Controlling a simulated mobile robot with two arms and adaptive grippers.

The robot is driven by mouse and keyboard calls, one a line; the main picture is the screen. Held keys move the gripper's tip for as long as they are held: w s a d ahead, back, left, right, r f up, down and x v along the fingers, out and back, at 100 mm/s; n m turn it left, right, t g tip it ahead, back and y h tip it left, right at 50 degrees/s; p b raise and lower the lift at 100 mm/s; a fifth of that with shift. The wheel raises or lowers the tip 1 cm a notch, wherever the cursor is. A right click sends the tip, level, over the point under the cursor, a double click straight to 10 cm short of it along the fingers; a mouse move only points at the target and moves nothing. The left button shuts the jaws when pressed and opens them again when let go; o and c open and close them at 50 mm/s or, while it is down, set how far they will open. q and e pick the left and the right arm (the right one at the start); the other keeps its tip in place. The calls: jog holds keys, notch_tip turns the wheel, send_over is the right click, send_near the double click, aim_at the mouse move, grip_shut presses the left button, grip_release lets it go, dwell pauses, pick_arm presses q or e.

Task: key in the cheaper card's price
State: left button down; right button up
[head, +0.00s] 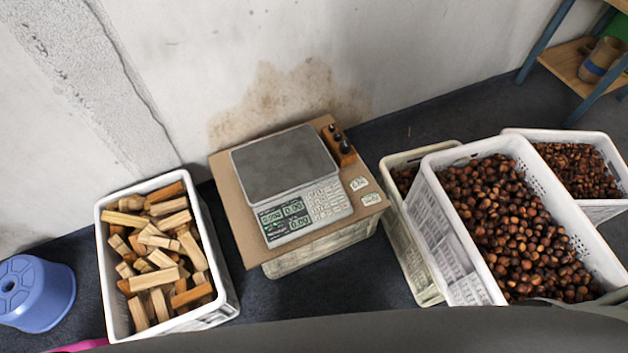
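A grey price scale (292,180) stands on a cardboard sheet (240,225) laid over a white crate. Its flat weighing plate (284,163) is empty. A green-lit display (286,219) sits at the front left of the scale; two of its fields seem to read 0.00, and the rest is too small to be sure of. The keypad (325,201) is right of the display. Two small white cards lie on the cardboard right of the keypad, an upper card (359,183) and a lower card (371,199). Their writing is too small to read. Neither gripper is in view.
A wooden block with dark knobs (338,146) stands behind the cards. A crate of firewood (106,275) is on the left, beside a blue stool (38,290). Chestnut crates, the largest (448,235) in front, stand on the right. A wall closes off the back.

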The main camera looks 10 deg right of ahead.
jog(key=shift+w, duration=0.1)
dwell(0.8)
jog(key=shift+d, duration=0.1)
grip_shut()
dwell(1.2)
